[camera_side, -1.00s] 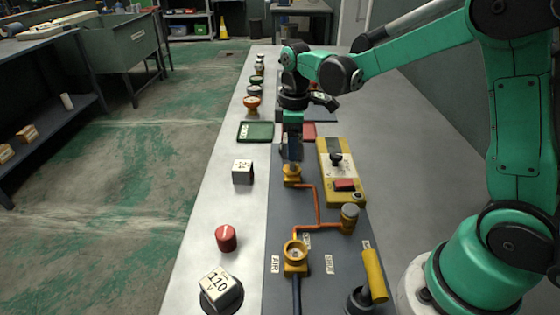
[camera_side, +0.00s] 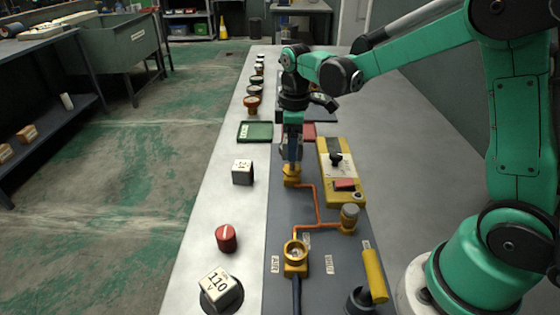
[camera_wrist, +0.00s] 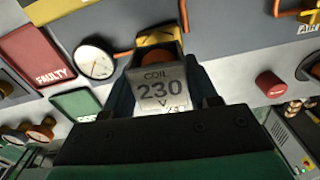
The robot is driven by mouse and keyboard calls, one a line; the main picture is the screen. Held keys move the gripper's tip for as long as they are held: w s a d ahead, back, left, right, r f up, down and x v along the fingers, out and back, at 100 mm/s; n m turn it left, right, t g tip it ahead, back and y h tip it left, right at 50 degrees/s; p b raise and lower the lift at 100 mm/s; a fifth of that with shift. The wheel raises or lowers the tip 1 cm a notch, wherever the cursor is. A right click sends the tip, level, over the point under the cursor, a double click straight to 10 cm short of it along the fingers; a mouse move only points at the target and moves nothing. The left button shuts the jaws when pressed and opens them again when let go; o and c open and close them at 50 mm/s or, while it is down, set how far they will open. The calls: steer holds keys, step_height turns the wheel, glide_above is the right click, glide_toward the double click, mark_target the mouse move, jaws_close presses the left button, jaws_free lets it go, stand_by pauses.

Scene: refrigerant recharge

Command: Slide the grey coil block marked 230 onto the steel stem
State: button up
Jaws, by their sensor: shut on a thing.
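The grey coil block (camera_wrist: 160,90), marked "COIL 230 V", sits between the fingers of my gripper (camera_wrist: 165,100) in the wrist view. My gripper (camera_side: 291,160) is shut on it, pointing down over a yellow valve body (camera_side: 291,176) on the dark panel. In the wrist view, part of a yellow body (camera_wrist: 158,36) with an orange part shows just beyond the block. The steel stem is not visible, so I cannot tell whether the block is around it or above it.
A yellow control box (camera_side: 341,172) stands close to the right of my gripper. Orange pipe (camera_side: 317,205) runs to a second yellow fitting (camera_side: 295,256). A white block (camera_side: 242,172), a red knob (camera_side: 226,238) and a block marked 110 (camera_side: 219,288) stand on the left strip.

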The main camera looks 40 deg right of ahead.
steer(key=shift+f, duration=1.8)
steer(key=o, duration=1.5)
steer(key=shift+r, duration=3.5)
